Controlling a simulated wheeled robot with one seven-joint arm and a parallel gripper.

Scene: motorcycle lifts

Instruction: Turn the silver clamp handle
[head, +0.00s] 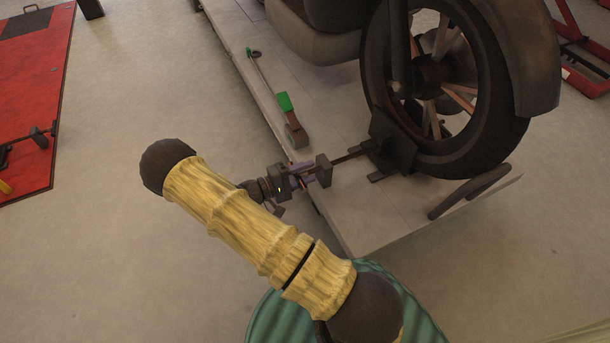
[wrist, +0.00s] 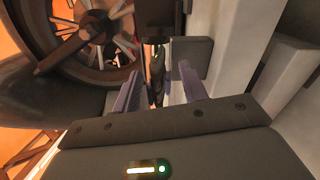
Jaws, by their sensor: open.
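My gripper (head: 304,172) is at the left edge of the grey lift platform (head: 355,215), at the outer end of the wheel clamp (head: 393,146). In the wrist view my gripper (wrist: 160,86) has its two purple fingers apart. A dark upright bar (wrist: 157,70), apparently the clamp handle, shows between them with a gap; I cannot tell whether either finger touches it. A grey block (wrist: 192,54) lies just beyond the fingers and also shows in the head view (head: 323,170). A rod (head: 352,156) runs from it to the clamp. The handle looks dark, not clearly silver.
The motorcycle's front wheel (head: 480,120) stands in the clamp. A red lift (head: 32,100) is at the far left. The floor left of the platform is clear.

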